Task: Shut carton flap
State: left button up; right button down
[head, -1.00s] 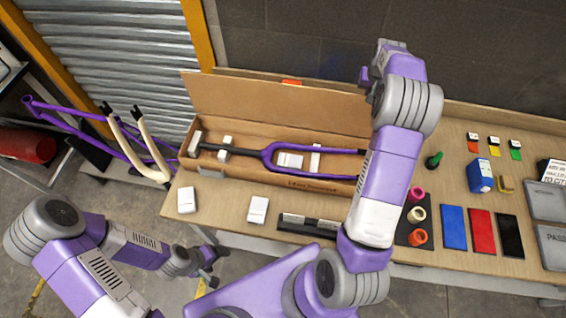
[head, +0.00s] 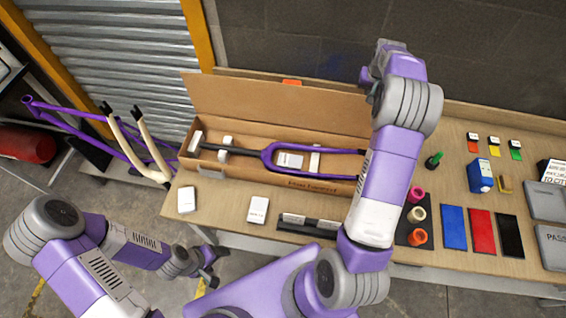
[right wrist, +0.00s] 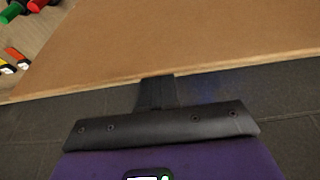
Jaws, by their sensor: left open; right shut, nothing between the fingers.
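The long brown carton (head: 228,178) lies open on the bench. Its lid flap (head: 270,104) stands up along the back side, leaning backward. Inside the carton is a purple fork (head: 268,155) with a dark steerer, among white foam blocks. My right gripper (head: 369,84) is at the flap's right end, partly hidden by its own arm. In the right wrist view the flap (right wrist: 190,40) fills the upper part. The shut, empty fingers of my right gripper (right wrist: 155,90) meet its edge there; whether they touch it I cannot tell. My left gripper (head: 211,268) is open and empty, low in front of the bench.
White boxes (head: 187,200) and a black holder (head: 308,224) lie in front of the carton. Tape rolls (head: 417,214), coloured panels (head: 482,232), a blue box (head: 480,176) and a green-tipped item (head: 434,160) stand to the right. A purple frame (head: 75,115) is at the left. A dark wall (head: 470,60) rises behind.

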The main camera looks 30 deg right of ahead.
aim_at(367, 105)
jog(key=shift+s+a+b, duration=0.65)
jog(key=shift+s+a, duration=0.1)
jog(key=shift+s, duration=0.35)
jog(key=shift+s+a+b, duration=0.4)
jog(key=shift+s+a, duration=0.25)
jog(key=shift+s, duration=0.05)
jog(key=shift+s+a, duration=0.15)
jog(key=shift+s, duration=0.05)
